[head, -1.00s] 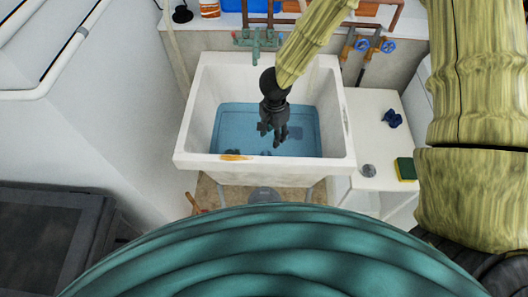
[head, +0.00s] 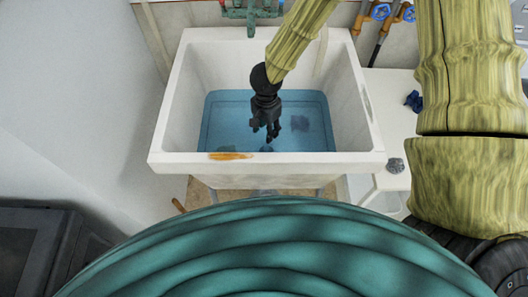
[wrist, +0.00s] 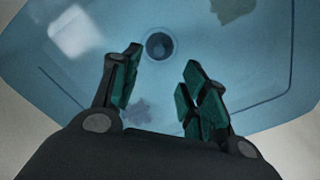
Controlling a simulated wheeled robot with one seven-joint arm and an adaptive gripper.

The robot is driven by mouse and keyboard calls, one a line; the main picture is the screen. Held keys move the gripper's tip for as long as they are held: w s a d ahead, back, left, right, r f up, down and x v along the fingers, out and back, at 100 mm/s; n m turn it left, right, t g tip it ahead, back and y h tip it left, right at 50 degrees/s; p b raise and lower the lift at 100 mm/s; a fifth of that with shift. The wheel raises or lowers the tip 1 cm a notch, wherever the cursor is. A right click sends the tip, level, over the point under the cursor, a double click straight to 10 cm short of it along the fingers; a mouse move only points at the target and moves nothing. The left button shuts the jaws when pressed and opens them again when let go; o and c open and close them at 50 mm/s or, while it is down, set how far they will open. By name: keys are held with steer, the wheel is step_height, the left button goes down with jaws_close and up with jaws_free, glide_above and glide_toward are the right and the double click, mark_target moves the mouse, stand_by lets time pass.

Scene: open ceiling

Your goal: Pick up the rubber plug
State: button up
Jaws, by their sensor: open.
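A small dark round thing (wrist: 159,46) lies on the basin floor under the blue water, just beyond my fingertips in the wrist view. It looks like the rubber plug, but I cannot tell it from a drain opening. In the head view a small dark blue spot (head: 266,148) shows just below my gripper (head: 267,131). My gripper, also in the wrist view (wrist: 162,62), is open and empty, with its fingers pointing down in the white sink (head: 175,120). The depth between the fingertips and the round thing is unclear.
A faint blotch (wrist: 138,110) and a darker patch (wrist: 233,8) show in the water. A green tap (head: 251,14) is behind. A white side surface (head: 388,110) at right holds a blue knob-like item (head: 413,101).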

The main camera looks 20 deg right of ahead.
steer(key=shift+w+f+b, duration=0.25)
steer(key=shift+f, duration=0.3)
steer(key=shift+w+f+b, duration=0.2)
steer(key=shift+w+f, duration=0.05)
steer(key=shift+f, duration=0.3)
glide_above(267, 148)
steer(key=w, duration=0.1)
steer(key=f, duration=0.4)
steer(key=shift+a+f+b, duration=0.25)
steer(key=shift+f+b, duration=0.05)
steer(key=shift+f, duration=0.05)
steer(key=f, duration=0.4)
steer(key=shift+s+d+b, duration=0.2)
steer(key=shift+s+b, duration=0.2)
steer(key=shift+f, duration=0.75)
jaws_close()
